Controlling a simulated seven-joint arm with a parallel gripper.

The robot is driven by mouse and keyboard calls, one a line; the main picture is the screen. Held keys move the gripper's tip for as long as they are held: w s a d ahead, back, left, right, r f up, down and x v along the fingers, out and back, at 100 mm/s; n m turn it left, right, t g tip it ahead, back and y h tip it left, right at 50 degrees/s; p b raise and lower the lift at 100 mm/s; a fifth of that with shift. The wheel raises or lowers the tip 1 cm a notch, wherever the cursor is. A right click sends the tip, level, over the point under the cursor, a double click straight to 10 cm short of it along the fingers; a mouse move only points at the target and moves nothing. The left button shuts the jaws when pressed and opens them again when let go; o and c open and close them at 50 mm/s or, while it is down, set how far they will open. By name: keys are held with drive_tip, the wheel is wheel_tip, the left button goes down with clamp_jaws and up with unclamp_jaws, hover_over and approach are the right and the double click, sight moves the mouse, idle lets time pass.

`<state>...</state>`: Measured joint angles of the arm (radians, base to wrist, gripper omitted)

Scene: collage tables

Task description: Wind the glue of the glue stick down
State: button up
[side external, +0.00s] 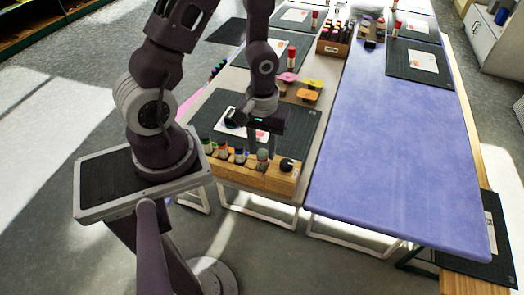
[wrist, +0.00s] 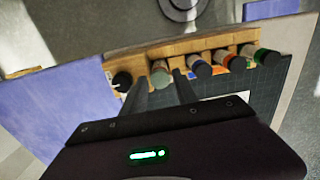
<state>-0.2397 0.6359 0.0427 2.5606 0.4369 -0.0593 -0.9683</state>
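A wooden rack (side external: 225,174) at the near edge of the table holds several small capped bottles or sticks in a row. One has a grey-green top (side external: 262,155) and shows in the wrist view (wrist: 160,73). My gripper (wrist: 158,82) points down at it, its two fingers apart, one on each side of the grey-green top. I cannot tell whether they touch it. A black round top (side external: 286,164) is at the rack's right end. Upright red-and-white sticks that look like glue sticks, one of them (side external: 291,58), stand farther back. I cannot tell which item is the task's glue stick.
A dark cutting mat (side external: 300,122) with a picture card lies behind the rack. Pink, yellow and orange pads (side external: 308,96) lie at its far side. A wooden box (side external: 333,47) of bottles stands farther back. The blue table (side external: 385,150) at right is mostly clear.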

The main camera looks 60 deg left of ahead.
drive_tip(key=shift+r, duration=3)
drive_tip(key=s+d+r+m+t, duration=0.2)
drive_tip(key=s+d+r+m, duration=0.1)
drive_tip(key=r, duration=0.7)
drive_tip(key=s+d+r+m+t, duration=0.3)
drive_tip(key=r+m, duration=0.3)
drive_tip(key=r, duration=0.4)
drive_tip(key=shift+s+d+r+t, duration=0.25)
drive_tip(key=shift+s+r+t, duration=0.05)
drive_tip(key=shift+s, duration=0.35)
